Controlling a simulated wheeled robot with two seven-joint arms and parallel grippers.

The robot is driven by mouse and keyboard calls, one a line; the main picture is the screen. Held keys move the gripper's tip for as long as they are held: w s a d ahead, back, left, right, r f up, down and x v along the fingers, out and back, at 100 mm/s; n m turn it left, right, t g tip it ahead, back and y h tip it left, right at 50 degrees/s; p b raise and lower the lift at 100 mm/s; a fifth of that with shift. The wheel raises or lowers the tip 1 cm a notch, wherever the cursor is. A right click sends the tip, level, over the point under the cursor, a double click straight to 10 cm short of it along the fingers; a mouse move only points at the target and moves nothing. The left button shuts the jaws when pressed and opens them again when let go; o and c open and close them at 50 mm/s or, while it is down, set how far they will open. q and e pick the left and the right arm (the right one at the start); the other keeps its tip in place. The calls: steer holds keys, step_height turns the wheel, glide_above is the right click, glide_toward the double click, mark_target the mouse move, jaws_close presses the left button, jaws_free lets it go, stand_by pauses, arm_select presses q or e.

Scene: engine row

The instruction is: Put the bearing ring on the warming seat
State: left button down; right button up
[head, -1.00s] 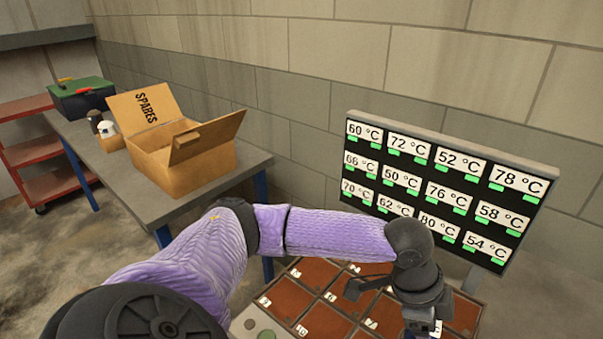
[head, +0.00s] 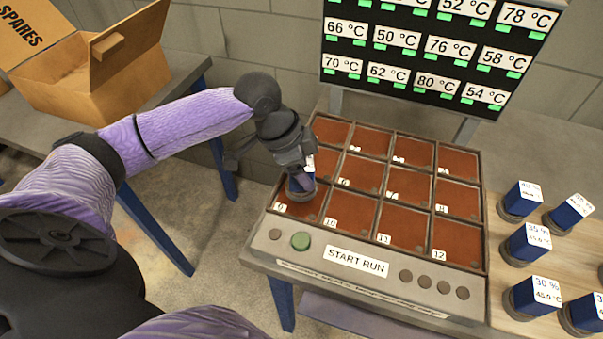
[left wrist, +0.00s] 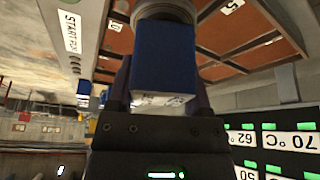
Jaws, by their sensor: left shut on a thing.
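My left gripper (head: 301,172) is shut on a blue block with a pale label on top and a round grey ring-like base (head: 301,190). The block (left wrist: 165,55) also fills the upper middle of the left wrist view, between the fingers, with the grey base beyond it. It is at the front-left square (head: 305,208) of a grid of numbered red-brown squares on the grey warming table (head: 365,290). I cannot tell whether its base touches the square. No separate loose ring shows. My right gripper is not in view.
A temperature board (head: 420,55) stands behind the grid. Several similar labelled blue blocks (head: 528,243) stand on a wooden surface (head: 510,300) at right. A START RUN label (head: 356,262) and a green button (head: 300,241) are at the front. An open SPARES box (head: 110,70) sits at left.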

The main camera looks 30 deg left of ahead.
arm_select(q)
step_height(320, 180, down, 3)
steer(key=shift+r+b, duration=0.1)
steer(key=shift+b, duration=0.2)
steer(key=shift+r, duration=0.1)
jaws_free()
steer(key=p+v, duration=0.3)
steer(key=v, duration=0.9)
steer(key=shift+p, duration=0.3)
